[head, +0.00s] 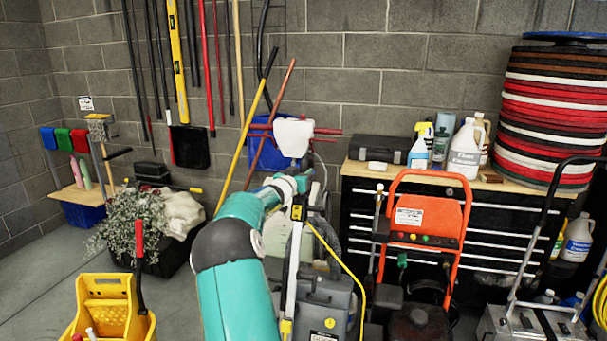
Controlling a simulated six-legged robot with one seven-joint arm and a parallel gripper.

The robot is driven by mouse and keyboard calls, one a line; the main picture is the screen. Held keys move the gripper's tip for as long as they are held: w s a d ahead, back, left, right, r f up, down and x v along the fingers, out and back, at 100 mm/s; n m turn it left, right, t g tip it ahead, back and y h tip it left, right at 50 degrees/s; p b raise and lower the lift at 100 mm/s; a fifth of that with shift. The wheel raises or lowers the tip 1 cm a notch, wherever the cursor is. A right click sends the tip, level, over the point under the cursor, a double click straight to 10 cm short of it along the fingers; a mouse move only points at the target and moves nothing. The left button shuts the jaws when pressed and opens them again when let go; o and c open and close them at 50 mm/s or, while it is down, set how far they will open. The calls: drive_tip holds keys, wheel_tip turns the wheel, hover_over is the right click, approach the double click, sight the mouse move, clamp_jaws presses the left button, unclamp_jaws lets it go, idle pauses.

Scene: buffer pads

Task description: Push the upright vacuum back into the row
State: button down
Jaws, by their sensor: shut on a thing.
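The upright vacuum (290,273) has a slim white and grey pole with a black and yellow top and a yellow cord. It stands in front of a grey machine (330,298) with yellow parts, and its lower end is out of the frame. My teal arm rises from the bottom centre. My gripper (300,187) is at the top of the vacuum's handle and shut on it. The fingers are small and partly hidden by my arm. The row runs to the right, with an orange-framed machine (436,184) and a metal-framed machine (545,322).
A yellow mop bucket (103,287) stands at lower left. A black tub of plants (160,259) sits behind it. A black drawer cabinet (490,222) with bottles and stacked pads (550,110) backs the right side. Long-handled tools hang on the block wall. Grey floor is clear at far left.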

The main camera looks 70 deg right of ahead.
drive_tip(key=shift+w+r, duration=0.1)
drive_tip(key=c, duration=1.2)
unclamp_jaws()
drive_tip(key=shift+d, duration=0.1)
drive_tip(key=a, duration=1.4)
drive_tip(key=shift+w, duration=0.15)
